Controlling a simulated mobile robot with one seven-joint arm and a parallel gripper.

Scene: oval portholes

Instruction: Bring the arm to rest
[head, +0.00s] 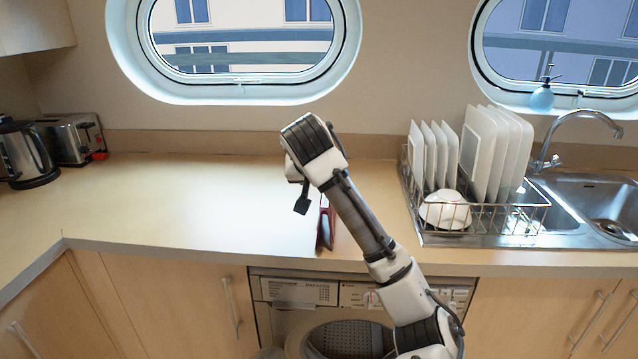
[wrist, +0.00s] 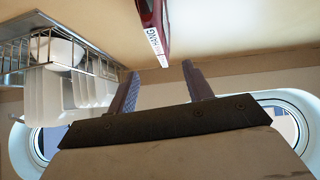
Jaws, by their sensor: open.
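My arm reaches up over the counter (head: 180,205) from the lower right of the head view. My gripper (head: 302,200) is above the counter, pointing down and partly hidden by the wrist. In the wrist view its two fingers (wrist: 162,76) are apart with nothing between them. A dark red thing (head: 325,228) is on the counter beside the arm, partly hidden by it. It also shows at the top of the wrist view (wrist: 153,14), with a white lettered label, apart from the fingers.
A wire dish rack (head: 480,219) with several white plates (head: 490,150) and a white bowl (head: 445,210) stands right of my arm, next to the sink (head: 610,205). A toaster (head: 70,138) and kettle (head: 25,155) stand far left. The left-middle counter is clear.

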